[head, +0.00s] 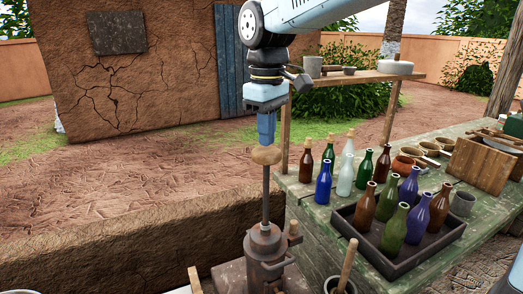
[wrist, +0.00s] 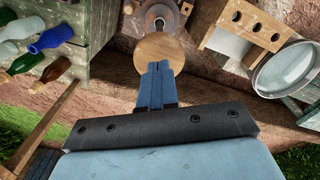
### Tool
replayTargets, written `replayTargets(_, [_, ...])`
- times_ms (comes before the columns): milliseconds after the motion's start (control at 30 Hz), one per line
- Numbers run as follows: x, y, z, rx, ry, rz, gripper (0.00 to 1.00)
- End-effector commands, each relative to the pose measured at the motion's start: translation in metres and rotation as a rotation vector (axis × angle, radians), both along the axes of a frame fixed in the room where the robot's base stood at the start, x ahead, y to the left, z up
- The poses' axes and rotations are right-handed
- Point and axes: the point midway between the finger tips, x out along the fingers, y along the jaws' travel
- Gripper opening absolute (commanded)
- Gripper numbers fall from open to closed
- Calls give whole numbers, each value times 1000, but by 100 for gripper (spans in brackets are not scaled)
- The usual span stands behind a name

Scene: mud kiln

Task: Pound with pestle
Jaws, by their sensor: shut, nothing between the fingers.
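A round wooden knob (head: 266,155) tops an upright dark rod (head: 265,195) that runs down into a brown metal vessel (head: 265,246) with a side handle. In the wrist view the knob (wrist: 160,54) lies just beyond my fingertips, with part of the vessel (wrist: 163,12) behind it. My gripper (head: 266,142) points straight down over the knob, its blue fingers shut and empty. It also shows in the wrist view (wrist: 158,66). I cannot tell whether the tips touch the knob. A wooden stick (head: 348,262), perhaps a pestle, leans in a grey bowl (head: 338,288) at the bottom edge.
A green table (head: 318,212) at right holds loose bottles (head: 346,170) and a dark tray (head: 376,262) of bottles. A wooden crate (head: 478,165) stands farther back. In the wrist view, a wooden rack (wrist: 245,35) and a round sieve-like pan (wrist: 285,68) lie at right.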

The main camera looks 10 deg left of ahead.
Motion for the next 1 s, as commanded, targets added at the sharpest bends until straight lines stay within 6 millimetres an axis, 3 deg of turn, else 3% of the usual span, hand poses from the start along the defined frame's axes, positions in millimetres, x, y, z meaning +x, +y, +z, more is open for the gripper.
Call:
replayTargets(367, [0, 0, -2, 0, 0, 0, 0])
replayTargets(1000, [0, 0, -62, -1, 2, 0, 0])
